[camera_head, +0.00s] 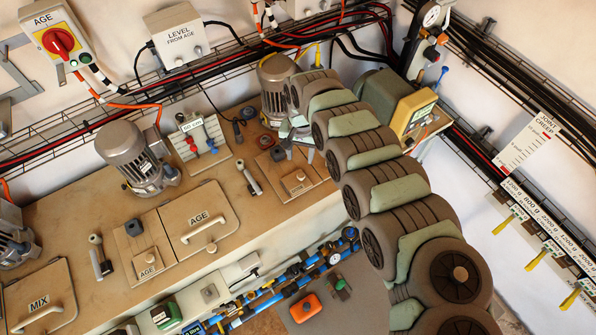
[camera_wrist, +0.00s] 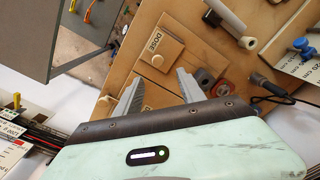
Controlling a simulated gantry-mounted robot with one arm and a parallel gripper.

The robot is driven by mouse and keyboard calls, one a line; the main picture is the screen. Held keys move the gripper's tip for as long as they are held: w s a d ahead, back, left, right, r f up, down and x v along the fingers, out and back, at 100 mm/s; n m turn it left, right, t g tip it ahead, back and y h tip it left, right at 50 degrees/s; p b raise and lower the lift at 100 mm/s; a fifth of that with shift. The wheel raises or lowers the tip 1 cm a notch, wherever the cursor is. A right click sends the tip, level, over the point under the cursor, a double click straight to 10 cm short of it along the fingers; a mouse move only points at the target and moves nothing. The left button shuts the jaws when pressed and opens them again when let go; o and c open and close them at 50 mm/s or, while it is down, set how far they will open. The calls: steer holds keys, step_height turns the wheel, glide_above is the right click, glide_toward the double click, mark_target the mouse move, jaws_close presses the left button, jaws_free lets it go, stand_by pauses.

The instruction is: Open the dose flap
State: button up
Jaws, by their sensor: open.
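The fingers look clear of the knob, though the exact gap is hard to tell. In the head view my gripper (camera_head: 297,143) is partly hidden by my arm. Another DOSE-labelled panel is partly covered by the fingers.
A motor (camera_head: 275,85) stands behind the gripper. The AGE lid (camera_head: 197,220) and AGE flap (camera_head: 148,262) lie farther left.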

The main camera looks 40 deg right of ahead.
mark_target(301, 175)
steer(key=f, duration=0.3)
steer(key=f+b, duration=0.1)
steer(key=f, duration=0.6)
steer(key=shift+s+f, duration=0.25)
steer(key=shift+f, duration=0.1)
jaws_close()
steer(key=shift+d, duration=0.1)
stand_by(1.0)
